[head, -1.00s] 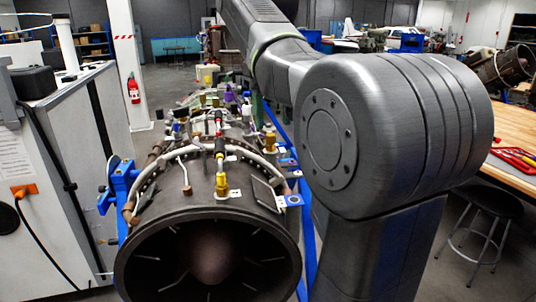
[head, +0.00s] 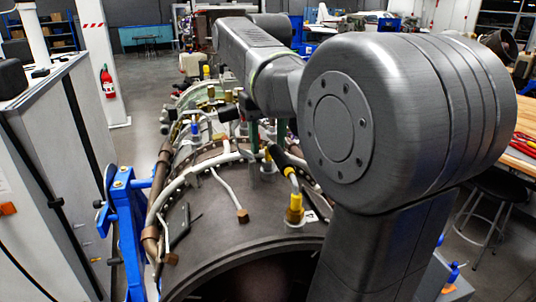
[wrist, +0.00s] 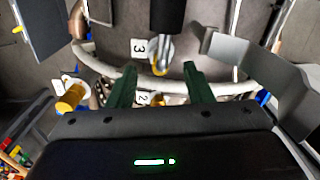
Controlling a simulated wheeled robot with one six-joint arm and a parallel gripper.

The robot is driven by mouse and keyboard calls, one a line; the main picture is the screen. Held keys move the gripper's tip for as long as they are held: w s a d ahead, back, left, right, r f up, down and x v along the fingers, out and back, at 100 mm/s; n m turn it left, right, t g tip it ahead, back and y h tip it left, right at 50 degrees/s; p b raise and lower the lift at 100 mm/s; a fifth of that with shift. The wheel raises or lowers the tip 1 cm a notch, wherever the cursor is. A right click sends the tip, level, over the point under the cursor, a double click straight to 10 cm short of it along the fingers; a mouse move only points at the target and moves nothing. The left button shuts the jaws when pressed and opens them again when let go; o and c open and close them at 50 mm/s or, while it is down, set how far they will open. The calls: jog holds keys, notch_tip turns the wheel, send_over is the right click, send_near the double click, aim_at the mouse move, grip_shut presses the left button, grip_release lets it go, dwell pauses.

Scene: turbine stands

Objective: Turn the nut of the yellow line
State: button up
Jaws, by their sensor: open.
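On the dark engine casing (head: 210,225) a yellow fitting (head: 295,208) stands upright, with a pale tube leading up to a black sleeve (head: 280,160). My gripper (head: 267,150) is above the casing beyond it, mostly hidden by my arm. In the wrist view my two green fingers (wrist: 159,68) are apart and nothing is seen held. Between and beyond them are a fitting (wrist: 161,55) beside label 3 and, lower, one by label 2 partly hidden by the gripper body. A yellow nut (wrist: 70,98) lies left of the fingers. I cannot tell which nut is the yellow line's.
A pale hose (head: 185,180) curves round the casing; it also crosses behind my fingers in the wrist view. A grey bracket-like plate (wrist: 232,52) is right of the fingers. A blue stand (head: 125,220) and grey cabinet (head: 45,170) are at left. A workbench (head: 522,165) is at right.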

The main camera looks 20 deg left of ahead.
aim_at(269, 158)
jog(key=shift+f, duration=1.9)
jog(key=c, duration=1)
jog(key=shift+r+m, duration=0.1)
jog(key=shift+m, duration=0.2)
jog(key=m+p, duration=0.3)
jog(key=m, duration=0.1)
jog(key=shift+w+r, duration=0.1)
jog(key=shift+d+m+p, duration=0.1)
jog(key=shift+m+p, duration=0.75)
jog(key=shift+m, duration=1.45)
